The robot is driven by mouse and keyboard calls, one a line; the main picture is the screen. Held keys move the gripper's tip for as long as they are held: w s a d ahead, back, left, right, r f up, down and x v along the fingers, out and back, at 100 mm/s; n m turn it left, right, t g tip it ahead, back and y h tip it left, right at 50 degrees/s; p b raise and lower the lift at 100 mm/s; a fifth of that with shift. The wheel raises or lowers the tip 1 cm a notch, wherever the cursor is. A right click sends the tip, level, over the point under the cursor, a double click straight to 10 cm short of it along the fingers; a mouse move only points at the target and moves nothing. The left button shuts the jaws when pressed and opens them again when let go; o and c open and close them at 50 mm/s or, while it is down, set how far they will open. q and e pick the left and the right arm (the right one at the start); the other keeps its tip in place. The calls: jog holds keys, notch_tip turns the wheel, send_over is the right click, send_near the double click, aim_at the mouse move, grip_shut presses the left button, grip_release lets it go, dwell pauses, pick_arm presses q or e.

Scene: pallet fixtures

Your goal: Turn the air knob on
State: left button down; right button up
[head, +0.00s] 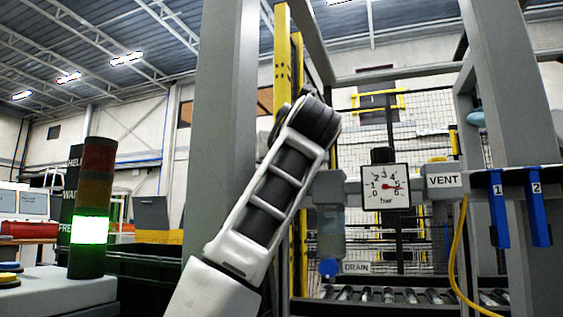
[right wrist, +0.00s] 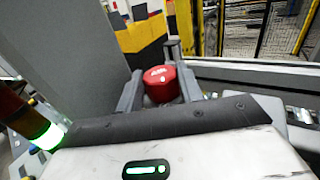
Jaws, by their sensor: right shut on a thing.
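The air knob (right wrist: 161,86) is a red, round knob with white lettering on its face, seen in the right wrist view. My right gripper (right wrist: 159,81) has one dark finger on each side of it and is shut on it. In the head view my arm rises through the middle and hides the knob and the gripper. The pressure gauge (head: 386,187), marked bar, has a red needle pointing right. My left gripper is in neither view.
A clear filter bowl with a blue tip (head: 330,235) hangs beside the DRAIN label (head: 356,267). Right of the gauge are a VENT label (head: 443,181), blue levers (head: 499,205) and a yellow hose (head: 455,250). A stack light (head: 90,228) glows green at left. A grey post (head: 221,130) stands beside my arm.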

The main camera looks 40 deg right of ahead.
jog(key=o, duration=1)
jog(key=shift+s+a, duration=0.1)
jog(key=v, duration=1.5)
jog(key=shift+s+b, duration=0.4)
jog(key=shift+b, duration=0.05)
jog(key=shift+a, duration=0.1)
